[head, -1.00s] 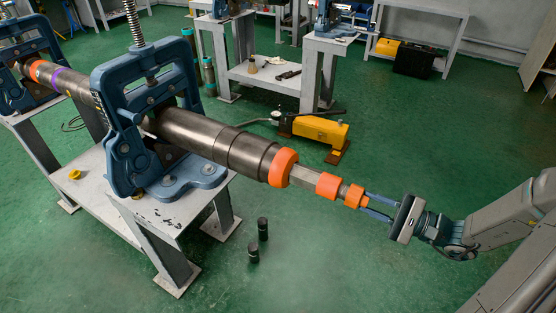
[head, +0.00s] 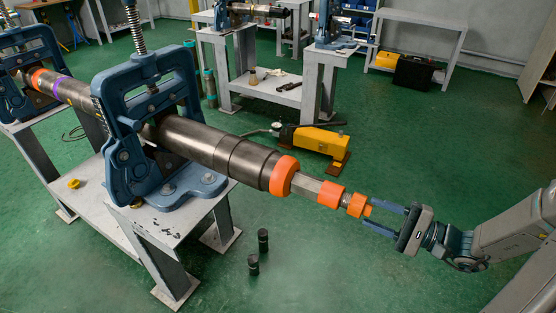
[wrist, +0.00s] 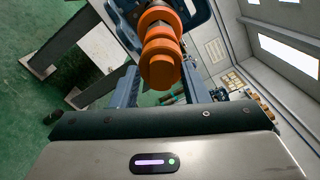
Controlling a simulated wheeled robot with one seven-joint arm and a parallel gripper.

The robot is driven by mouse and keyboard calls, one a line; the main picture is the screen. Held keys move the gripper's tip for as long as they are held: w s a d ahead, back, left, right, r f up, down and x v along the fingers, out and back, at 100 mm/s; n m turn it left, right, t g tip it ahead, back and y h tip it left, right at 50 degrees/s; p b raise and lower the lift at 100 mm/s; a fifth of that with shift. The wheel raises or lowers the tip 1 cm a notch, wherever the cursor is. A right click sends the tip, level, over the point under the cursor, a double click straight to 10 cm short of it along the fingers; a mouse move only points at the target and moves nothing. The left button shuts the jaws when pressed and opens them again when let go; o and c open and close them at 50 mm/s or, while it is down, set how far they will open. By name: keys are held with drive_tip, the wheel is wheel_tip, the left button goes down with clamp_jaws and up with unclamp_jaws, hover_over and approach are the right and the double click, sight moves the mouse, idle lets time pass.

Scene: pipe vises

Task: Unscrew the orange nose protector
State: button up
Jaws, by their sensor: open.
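The orange nose protector (head: 357,205) is at the free right end of a long dark horizontal tool string held in a blue vise. A smaller orange stub shows at its tip. In the wrist view the round orange end (wrist: 159,68) faces the camera, between the two finger lines. My gripper (head: 369,211) is open, its two blue fingers pointing left along the tool axis, with the tips beside the stub. It also shows in the wrist view (wrist: 161,78). I cannot tell whether either finger touches the orange. The thread is hidden.
The blue vise (head: 128,150) stands on a grey steel bench (head: 160,225). An orange ring (head: 284,175) and an orange collar (head: 331,194) sit further up the tool. A yellow pump (head: 320,140) and two dark cylinders (head: 263,241) stand on the green floor. Floor below my gripper is clear.

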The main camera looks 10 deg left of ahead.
drive_tip(key=shift+s+d, duration=0.2)
drive_tip(key=shift+d, duration=0.5)
